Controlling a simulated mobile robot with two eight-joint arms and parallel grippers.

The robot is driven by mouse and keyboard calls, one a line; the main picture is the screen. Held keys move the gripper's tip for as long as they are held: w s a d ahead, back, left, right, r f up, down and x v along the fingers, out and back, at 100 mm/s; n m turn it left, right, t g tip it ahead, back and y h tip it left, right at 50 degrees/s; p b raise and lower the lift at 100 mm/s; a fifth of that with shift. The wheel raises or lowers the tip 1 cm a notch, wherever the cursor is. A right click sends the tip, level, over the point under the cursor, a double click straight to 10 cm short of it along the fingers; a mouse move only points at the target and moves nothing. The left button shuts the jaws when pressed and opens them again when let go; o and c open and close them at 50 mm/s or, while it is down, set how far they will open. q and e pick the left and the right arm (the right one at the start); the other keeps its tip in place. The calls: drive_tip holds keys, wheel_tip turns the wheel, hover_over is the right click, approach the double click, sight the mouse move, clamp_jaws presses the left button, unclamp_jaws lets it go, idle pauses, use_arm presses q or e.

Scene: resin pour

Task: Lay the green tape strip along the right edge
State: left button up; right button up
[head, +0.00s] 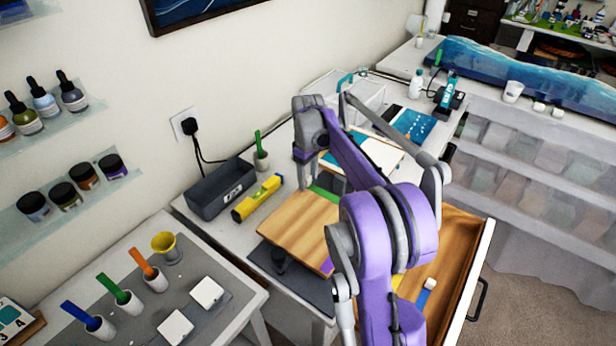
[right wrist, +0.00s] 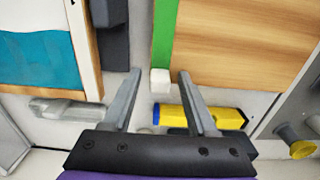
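The green tape strip (head: 325,192) lies along the far edge of the wooden board (head: 297,222) in the head view. In the right wrist view, the green strip (right wrist: 163,35) runs along the left edge of the board (right wrist: 235,45), and a small white tab (right wrist: 160,81) sits at its near end. My right gripper (right wrist: 155,85) is open, with one finger on each side of the tab and visible gaps between. In the head view, my right gripper (head: 306,172) is beside the strip. My arm hides part of the board. My left gripper is out of view.
A yellow level (head: 258,198) and a dark bin (head: 220,188) lie left of the board. An open wooden drawer (head: 455,245) at right holds a blue piece (head: 424,298). A framed blue panel (head: 375,155) lies behind.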

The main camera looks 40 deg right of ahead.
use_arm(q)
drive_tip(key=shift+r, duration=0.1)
use_arm(e)
drive_tip(key=shift+r, duration=0.1)
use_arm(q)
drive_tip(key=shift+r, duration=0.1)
use_arm(e)
drive_tip(key=shift+r, duration=0.4)
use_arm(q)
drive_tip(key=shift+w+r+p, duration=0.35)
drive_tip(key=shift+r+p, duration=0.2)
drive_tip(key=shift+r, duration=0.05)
use_arm(e)
wheel_tip(320, 180, up, 11)
drive_tip(key=shift+r, duration=0.15)
